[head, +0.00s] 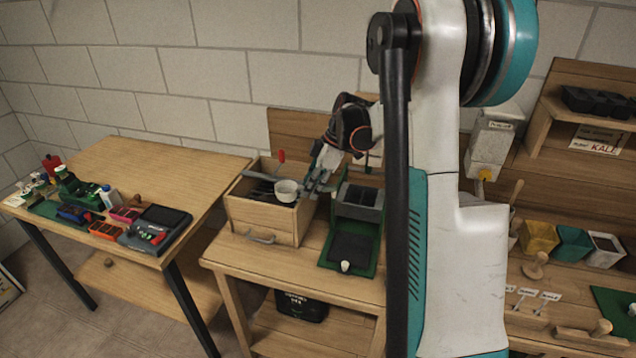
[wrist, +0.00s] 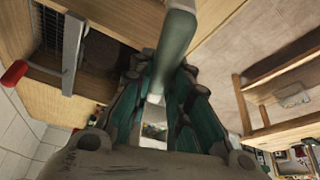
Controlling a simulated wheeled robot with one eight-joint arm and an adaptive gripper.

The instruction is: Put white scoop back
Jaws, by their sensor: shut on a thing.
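The white scoop (head: 287,190) is at the front right corner of the open wooden box (head: 262,224) in the head view. Its round cup shows over the box rim; whether it touches the rim I cannot tell. My gripper (head: 314,184) is just right of the cup, above the box's right side, and is shut on the scoop. In the wrist view, a pale part of the scoop (wrist: 176,45) runs up from between the teal fingers of my gripper (wrist: 158,105).
A red-handled tool (head: 281,157) stands up in the box, with dark items beside it. A table (head: 150,158) with small goods stands left. My arm hides part of the bench.

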